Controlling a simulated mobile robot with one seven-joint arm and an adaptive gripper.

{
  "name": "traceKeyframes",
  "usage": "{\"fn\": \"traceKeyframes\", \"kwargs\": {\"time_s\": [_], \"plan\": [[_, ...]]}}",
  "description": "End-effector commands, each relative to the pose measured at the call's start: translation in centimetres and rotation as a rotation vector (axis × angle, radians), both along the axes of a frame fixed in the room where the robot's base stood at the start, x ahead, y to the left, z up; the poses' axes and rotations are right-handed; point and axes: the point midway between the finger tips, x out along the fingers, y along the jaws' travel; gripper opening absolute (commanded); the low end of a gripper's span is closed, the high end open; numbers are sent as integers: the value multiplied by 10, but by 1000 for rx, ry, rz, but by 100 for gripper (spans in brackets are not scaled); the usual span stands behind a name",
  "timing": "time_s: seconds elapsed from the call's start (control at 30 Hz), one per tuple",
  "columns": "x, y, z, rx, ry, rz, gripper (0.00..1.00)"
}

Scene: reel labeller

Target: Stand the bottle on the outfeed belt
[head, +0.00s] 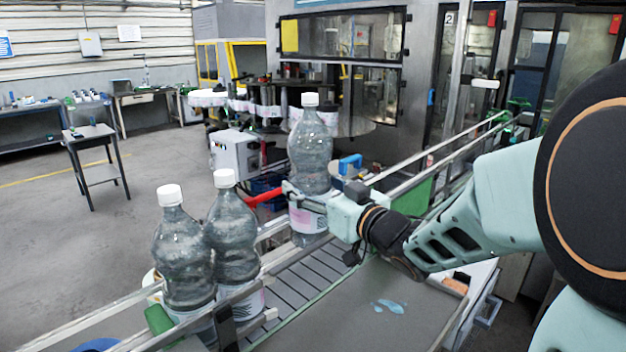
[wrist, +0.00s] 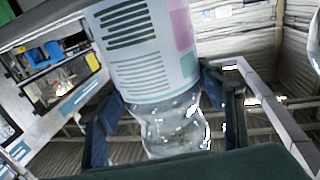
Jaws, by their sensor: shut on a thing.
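A clear ribbed bottle (head: 312,150) with a white cap and a pink-and-white label is upright in my gripper (head: 316,200). My gripper is shut around it near the label's upper part, with one finger showing on the left side. In the wrist view the bottle (wrist: 150,50) shows label and clear plastic between the two dark fingers (wrist: 162,115). The outfeed belt (head: 300,285), grey and slatted, runs below between metal rails. The bottle's base is over or at the belt's far part; I cannot tell whether it touches.
Two similar capped bottles (head: 183,255) (head: 232,235) stand close together at the left by the guide rail (head: 140,300). A grey plate (head: 400,310) with blue marks lies at front right. The labelling machine (head: 345,70) stands behind. Open floor lies left.

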Motion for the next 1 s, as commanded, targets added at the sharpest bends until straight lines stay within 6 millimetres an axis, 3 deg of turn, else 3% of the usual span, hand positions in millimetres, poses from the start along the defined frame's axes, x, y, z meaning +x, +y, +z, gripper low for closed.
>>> {"fn": "traceKeyframes", "kwargs": {"time_s": [0.3, 0.67, 1.0], "plan": [[1, 0, -38, 5, -12, 1, 5], [1, 0, -48, 5, -12, 1, 5], [1, 0, -83, 4, -10, 0, 5]]}}
